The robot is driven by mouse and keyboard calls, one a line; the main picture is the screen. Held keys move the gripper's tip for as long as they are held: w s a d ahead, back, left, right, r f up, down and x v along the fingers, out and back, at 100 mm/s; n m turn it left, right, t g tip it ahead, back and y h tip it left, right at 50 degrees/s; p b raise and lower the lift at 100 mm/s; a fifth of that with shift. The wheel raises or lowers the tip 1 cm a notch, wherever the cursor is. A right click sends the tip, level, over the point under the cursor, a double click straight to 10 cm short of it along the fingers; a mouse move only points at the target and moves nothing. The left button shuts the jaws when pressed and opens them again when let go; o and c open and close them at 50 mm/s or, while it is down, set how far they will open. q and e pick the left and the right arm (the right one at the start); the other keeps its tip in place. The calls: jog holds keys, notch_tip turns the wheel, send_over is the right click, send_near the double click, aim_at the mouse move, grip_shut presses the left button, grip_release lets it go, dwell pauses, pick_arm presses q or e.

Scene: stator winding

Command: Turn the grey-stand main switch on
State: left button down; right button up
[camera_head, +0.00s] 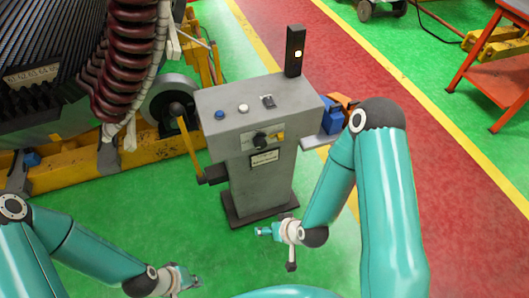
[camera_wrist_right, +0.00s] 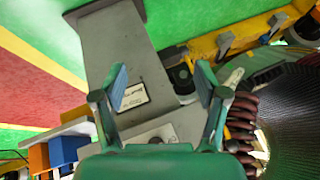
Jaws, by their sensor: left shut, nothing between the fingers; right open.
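The grey stand (camera_head: 258,186) stands upright on the green floor. A black rotary knob, which looks like the main switch (camera_head: 261,141), sits on a yellow-and-grey plate on its front, above a small label (camera_head: 264,158). My right gripper (camera_head: 264,231) is in front of the stand's foot, below the knob and apart from it. In the right wrist view my right gripper (camera_wrist_right: 162,84) is open and empty, facing the stand (camera_wrist_right: 112,50) and its label (camera_wrist_right: 133,97); the knob is largely hidden behind the gripper body. My left gripper (camera_head: 192,281) is shut and empty at the bottom, away from the stand.
The stand's top carries a blue button (camera_head: 220,115), a white button (camera_head: 243,108), a small switch (camera_head: 268,101) and a dark post with a lit lamp (camera_head: 295,52). A yellow lever (camera_head: 190,148) is on its left. Blue and orange bins (camera_head: 333,120) stand at its right.

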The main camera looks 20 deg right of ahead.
jog(key=w+d+t+h+b, duration=0.1)
jog(key=w+d+t+b, duration=0.2)
jog(key=w+t+b, duration=0.5)
jog(key=w+d+r+t+h+b, duration=0.2)
jog(key=w+d+r+t, duration=0.1)
jog(key=r+t, duration=0.15)
jog(key=b, duration=1.1)
send_near(262, 146)
jog(key=s, duration=0.2)
jog(key=shift+m, duration=0.4)
jog(key=w+p, duration=0.2)
jog(key=w, duration=0.8)
jog(key=shift+a, duration=0.15)
pick_arm(q)
notch_tip(262, 146, down, 20)
jog(key=shift+f+p, duration=0.2)
jog(key=shift+p, duration=0.1)
pick_arm(e)
jog(key=shift+w, duration=0.8)
